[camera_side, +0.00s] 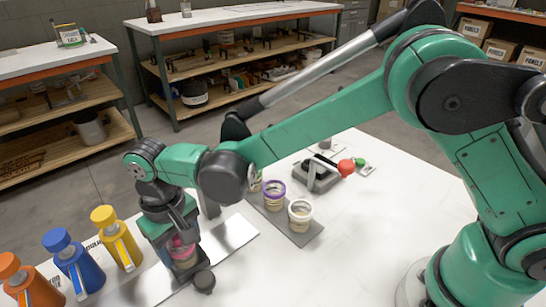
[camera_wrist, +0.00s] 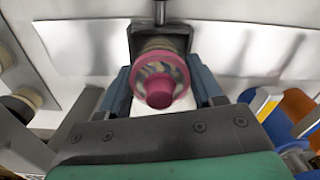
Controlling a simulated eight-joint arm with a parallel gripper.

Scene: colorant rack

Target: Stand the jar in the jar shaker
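The jar with its pink lid (camera_side: 180,248) stands upright below my gripper (camera_side: 178,238) in the side view. In the wrist view the jar's lid (camera_wrist: 160,80) is close and blurred, between my blue-grey fingers (camera_wrist: 162,88). One finger is on each side of the jar. Whether they press on it cannot be told. A dark square bracket (camera_wrist: 160,28) with a thin post surrounds the jar's far side; it may be part of the jar shaker. A grey device with a red knob (camera_side: 346,167) stands farther back. Its identity is unclear.
Yellow (camera_side: 118,243), blue (camera_side: 73,265) and orange (camera_side: 32,284) colorant bottles stand at left. The table's right middle is clear.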

